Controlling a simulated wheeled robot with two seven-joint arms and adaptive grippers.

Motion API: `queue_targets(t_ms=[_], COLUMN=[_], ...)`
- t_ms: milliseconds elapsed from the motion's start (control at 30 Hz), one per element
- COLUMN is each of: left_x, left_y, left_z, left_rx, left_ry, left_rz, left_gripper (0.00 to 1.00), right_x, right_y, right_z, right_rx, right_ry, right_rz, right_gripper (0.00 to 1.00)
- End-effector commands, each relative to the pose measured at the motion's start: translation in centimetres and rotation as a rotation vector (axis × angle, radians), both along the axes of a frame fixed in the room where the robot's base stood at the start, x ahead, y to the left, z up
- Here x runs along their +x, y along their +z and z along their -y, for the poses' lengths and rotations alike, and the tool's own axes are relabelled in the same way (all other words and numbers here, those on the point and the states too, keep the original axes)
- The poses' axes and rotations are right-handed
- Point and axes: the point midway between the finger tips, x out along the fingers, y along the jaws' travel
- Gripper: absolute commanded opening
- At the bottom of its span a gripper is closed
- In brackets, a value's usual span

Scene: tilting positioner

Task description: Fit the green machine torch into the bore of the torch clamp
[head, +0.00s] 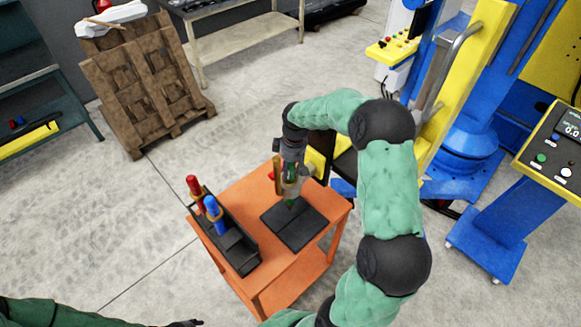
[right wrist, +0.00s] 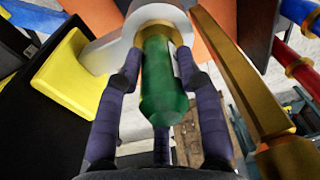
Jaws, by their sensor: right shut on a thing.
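The green machine torch (right wrist: 163,85) is held between the purple fingers of my right gripper (right wrist: 158,80). In the head view the green torch (head: 291,197) shows below my right gripper (head: 290,178), above a black mat. A pale grey ring, seemingly the torch clamp (right wrist: 108,50), curves around the torch's far end, where a gold collar shows. I cannot tell how deep the torch sits in the bore. A yellow block (right wrist: 78,72) is beside the ring. My left gripper (head: 185,323) is only partly visible at the bottom edge; its fingers are unclear.
The orange table (head: 275,275) carries the black mat (head: 293,228) and a dark rack (head: 238,250) with a red torch (head: 194,186) and a blue torch (head: 213,209). A gold bar (right wrist: 240,75) stands close right of my right gripper. A blue and yellow machine (head: 470,130) is at right.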

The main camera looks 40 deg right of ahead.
Motion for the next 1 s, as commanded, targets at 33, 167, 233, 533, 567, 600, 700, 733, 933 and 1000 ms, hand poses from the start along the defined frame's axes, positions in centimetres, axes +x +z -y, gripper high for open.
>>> queue_targets(t_ms=[33,167,233,533,567,600,700,733,933,1000], left_x=[0.0,0.0,0.0,0.0,0.0,0.0,0.0,0.0,0.0,0.0], left_y=[0.0,0.0,-0.1,-0.2,-0.2,-0.2,-0.1,0.0,-0.3,-0.4], left_z=[0.0,0.0,0.0,0.0,0.0,0.0,0.0,0.0,0.0,0.0], left_rx=[0.000,0.000,0.000,0.000,0.000,0.000,0.000,0.000,0.000,0.000], left_ry=[0.000,0.000,0.000,0.000,0.000,0.000,0.000,0.000,0.000,0.000], left_rz=[0.000,0.000,0.000,0.000,0.000,0.000,0.000,0.000,0.000,0.000], left_gripper=[0.45,0.45,0.45,0.45,0.45,0.45,0.45,0.45,0.45,0.45], right_x=[0.1,0.1,0.1,0.0,0.0,0.0,0.0,0.0,0.0,-0.1], right_y=[0.2,0.2,0.1,-0.2,-0.2,-0.2,-0.1,0.0,2.2,3.6], right_z=[0.1,0.1,0.1,0.0,0.0,0.0,0.0,0.0,0.2,0.2], right_rx=[-0.002,-0.002,-0.002,0.000,0.000,0.000,0.000,-0.001,-0.002,-0.003], right_ry=[-0.001,-0.001,-0.001,0.000,0.000,0.000,0.000,0.000,0.000,0.000], right_rz=[0.005,0.005,0.005,0.000,0.000,0.000,0.001,0.001,0.005,0.006], right_gripper=[0.00,0.00,0.00,0.47,0.47,0.47,0.47,0.47,0.47,0.47])
